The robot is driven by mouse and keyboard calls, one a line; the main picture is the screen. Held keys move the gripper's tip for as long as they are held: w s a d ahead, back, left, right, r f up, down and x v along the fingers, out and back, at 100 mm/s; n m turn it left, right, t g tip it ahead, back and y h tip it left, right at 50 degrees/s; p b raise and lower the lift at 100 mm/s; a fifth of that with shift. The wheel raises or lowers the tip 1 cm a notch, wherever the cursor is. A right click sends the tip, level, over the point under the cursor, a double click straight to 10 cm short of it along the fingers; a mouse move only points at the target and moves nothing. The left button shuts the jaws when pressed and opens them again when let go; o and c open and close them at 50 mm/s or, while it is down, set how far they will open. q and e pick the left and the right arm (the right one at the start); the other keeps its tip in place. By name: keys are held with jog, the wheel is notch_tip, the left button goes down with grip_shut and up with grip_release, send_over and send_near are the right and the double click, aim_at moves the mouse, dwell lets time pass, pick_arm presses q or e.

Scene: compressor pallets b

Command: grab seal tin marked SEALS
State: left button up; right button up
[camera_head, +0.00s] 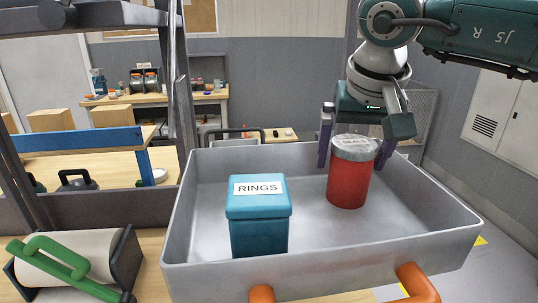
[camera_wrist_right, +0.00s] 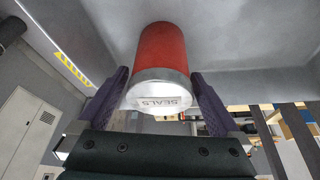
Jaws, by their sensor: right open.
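The seal tin (camera_head: 348,185) is a red cylinder with a silver-grey lid. It stands upright in the right part of a grey tray (camera_head: 330,270). In the right wrist view the tin (camera_wrist_right: 162,50) shows the word SEALS on its lid. My right gripper (camera_head: 352,160) is open, with one purple finger on each side of the tin near its lid. In the wrist view, the gripper's fingers (camera_wrist_right: 160,98) flank the lid, with a small gap visible on the left and right. The left gripper is not in view.
A blue box labelled RINGS (camera_head: 259,222) stands in the tray, left of the tin. The tray has raised walls and orange handles (camera_head: 417,285) at the front. A white roll with a green handle (camera_head: 62,262) lies left of the tray. A dark post (camera_head: 178,90) rises at the left.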

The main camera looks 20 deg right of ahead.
jog(key=shift+r, duration=0.1)
jog(key=c, duration=1.4)
